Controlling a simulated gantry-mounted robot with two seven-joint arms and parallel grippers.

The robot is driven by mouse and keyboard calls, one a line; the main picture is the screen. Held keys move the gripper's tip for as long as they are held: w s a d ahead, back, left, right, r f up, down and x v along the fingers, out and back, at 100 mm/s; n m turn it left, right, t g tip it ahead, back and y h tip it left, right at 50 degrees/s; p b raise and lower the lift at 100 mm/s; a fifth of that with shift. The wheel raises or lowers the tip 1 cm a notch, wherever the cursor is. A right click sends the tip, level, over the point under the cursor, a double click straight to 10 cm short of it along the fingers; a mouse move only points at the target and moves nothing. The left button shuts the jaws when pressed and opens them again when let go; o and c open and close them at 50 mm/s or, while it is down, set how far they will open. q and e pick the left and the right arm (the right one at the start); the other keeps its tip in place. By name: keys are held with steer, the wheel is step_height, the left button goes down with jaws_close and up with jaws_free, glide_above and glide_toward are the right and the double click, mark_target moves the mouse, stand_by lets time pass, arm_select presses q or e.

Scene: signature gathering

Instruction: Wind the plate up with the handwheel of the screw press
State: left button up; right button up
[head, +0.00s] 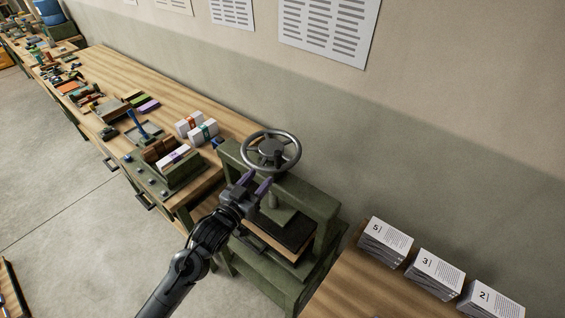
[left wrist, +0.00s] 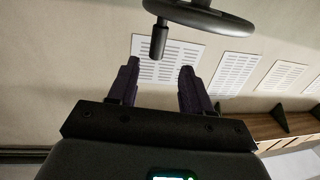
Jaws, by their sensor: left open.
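The screw press (head: 325,212) is a green frame between two benches. Its grey handwheel (head: 273,150) lies flat on top, with a dark upright handle knob on it. The plate (head: 276,216) hangs on the screw inside the frame, above a dark bed (head: 290,232); a gap shows between them. My left gripper (head: 257,186) is open and empty, just in front of and below the handwheel. In the left wrist view the handwheel (left wrist: 198,14) and its handle (left wrist: 158,38) are ahead of the open fingers (left wrist: 158,85), apart from them. My right gripper is not in view.
Left of the press, a wooden bench (head: 222,118) carries a green fixture (head: 165,167), wrapped stacks (head: 203,130) and tools. At right, a bench holds numbered paper stacks (head: 386,242). The wall (head: 430,140) stands close behind the press.

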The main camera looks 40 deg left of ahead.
mark_target(276, 159)
arm_select(q)
steer(key=w, duration=0.3)
steer(key=w+p, duration=0.1)
steer(key=w, duration=0.2)
steer(key=w+a+p, duration=0.1)
steer(key=w, duration=0.2)
steer(key=shift+r, duration=0.2)
steer(key=shift+w+a+f, duration=0.1)
steer(key=shift+w, duration=0.65)
jaws_close()
